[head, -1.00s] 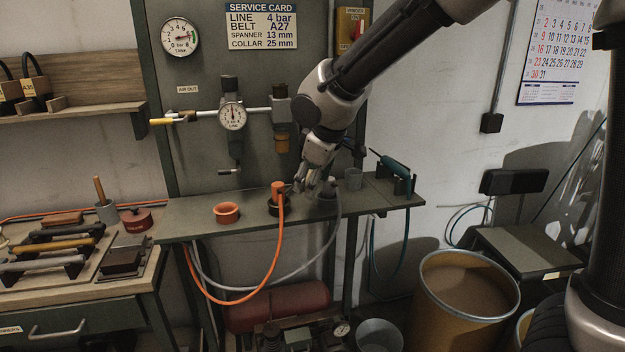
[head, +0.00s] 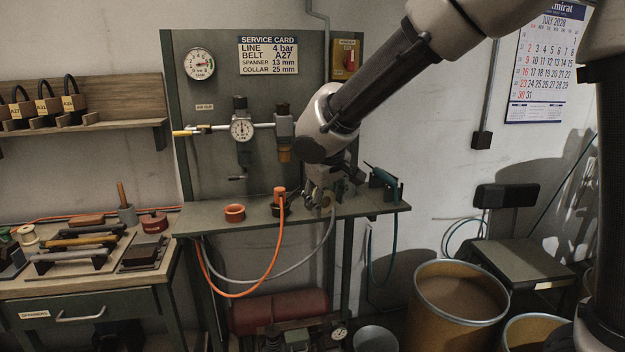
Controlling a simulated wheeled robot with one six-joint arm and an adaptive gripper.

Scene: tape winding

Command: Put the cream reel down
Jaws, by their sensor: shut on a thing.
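My gripper (head: 322,196) is low over the right part of the narrow green shelf (head: 215,222), to the right of the orange plug. It is shut on a small cream-tan thing (head: 329,198), which fits the cream reel; the fingers and wrist hide much of it. I cannot tell whether it touches the shelf. A pale reel (head: 25,235) also stands at the far left on the wooden workbench (head: 120,284), beside a green one (head: 5,235) cut by the picture edge.
The workbench carries handled tools and a red tin (head: 155,222). Drums stand on the floor right.

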